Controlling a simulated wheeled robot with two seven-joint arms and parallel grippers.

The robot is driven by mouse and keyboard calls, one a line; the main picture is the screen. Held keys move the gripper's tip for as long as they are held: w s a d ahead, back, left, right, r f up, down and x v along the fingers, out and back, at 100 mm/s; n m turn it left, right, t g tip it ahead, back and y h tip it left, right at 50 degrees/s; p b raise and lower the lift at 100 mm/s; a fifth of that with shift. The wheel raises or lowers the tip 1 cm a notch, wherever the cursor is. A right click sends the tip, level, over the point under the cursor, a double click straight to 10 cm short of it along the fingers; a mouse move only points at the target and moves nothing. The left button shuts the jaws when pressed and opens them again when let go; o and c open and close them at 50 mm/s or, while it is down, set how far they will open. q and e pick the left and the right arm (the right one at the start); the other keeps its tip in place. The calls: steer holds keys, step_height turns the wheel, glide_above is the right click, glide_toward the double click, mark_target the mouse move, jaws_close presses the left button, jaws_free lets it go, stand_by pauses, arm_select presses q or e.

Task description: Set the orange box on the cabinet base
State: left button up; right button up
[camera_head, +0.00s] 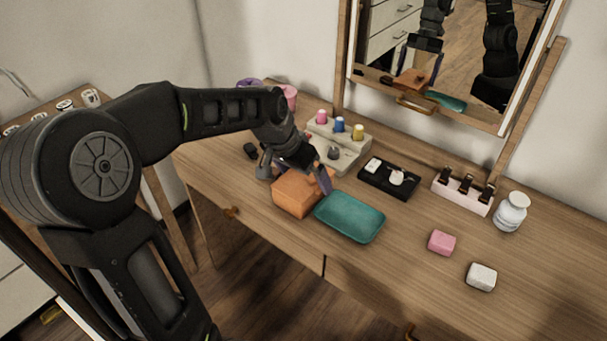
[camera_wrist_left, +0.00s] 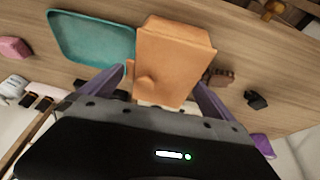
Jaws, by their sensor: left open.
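The orange box (camera_head: 296,195) sits on the wooden table near its front edge, just left of a teal tray. It has a small round knob on one face, seen in the left wrist view (camera_wrist_left: 172,55). My left gripper (camera_head: 298,172) is open above the box. In the left wrist view its purple fingers (camera_wrist_left: 160,88) stand on either side of the box, and contact is not clear. My right gripper is not directly in view. I cannot tell which surface is the cabinet base; a wooden-topped unit (camera_head: 75,118) stands at the far left.
The teal tray (camera_head: 349,217) lies right beside the box. Behind stand a tiered stand (camera_head: 345,150), a black tray (camera_head: 390,180), a pink holder (camera_head: 462,192) and a white jar (camera_head: 511,212). Pink (camera_head: 441,242) and white (camera_head: 481,277) blocks lie right. A mirror (camera_head: 440,60) rises behind.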

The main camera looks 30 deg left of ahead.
arm_select(q)
steer(key=p+v, duration=0.1)
steer(key=v, duration=1.1)
steer(key=shift+r, duration=0.1)
steer(key=shift+s, duration=0.1)
